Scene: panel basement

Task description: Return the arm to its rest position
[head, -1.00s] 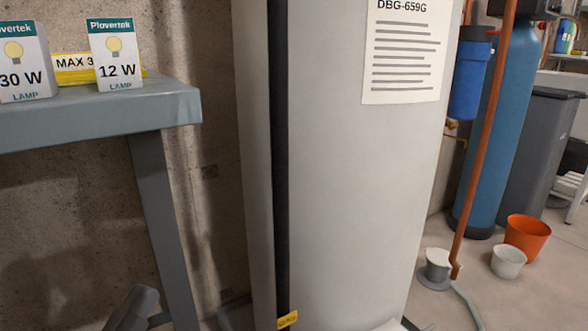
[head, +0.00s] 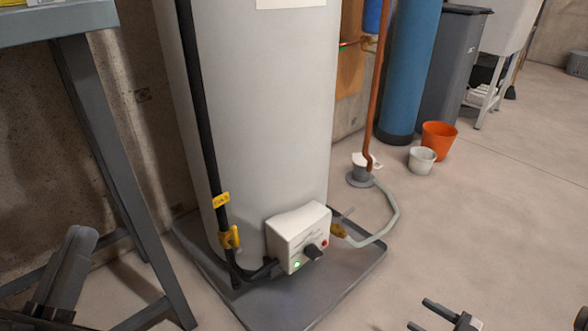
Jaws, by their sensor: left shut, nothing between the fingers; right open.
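My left gripper (head: 78,243) is at the lower left of the head view, beside the grey table's leg. It is shut and empty, with its fingers pointing up. My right gripper (head: 419,315) shows at the bottom edge, right of the heater's tray. Its two dark fingers are apart and nothing is between them. Both grippers are clear of the water heater (head: 262,110). Most of both arms is out of view.
The heater stands on a grey tray (head: 345,275), with a white control box (head: 290,232), a yellow gas valve (head: 229,238) and a drain hose (head: 390,215). A grey table (head: 100,140) stands left. An orange bucket (head: 438,138) and a white bucket (head: 421,160) stand behind open floor.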

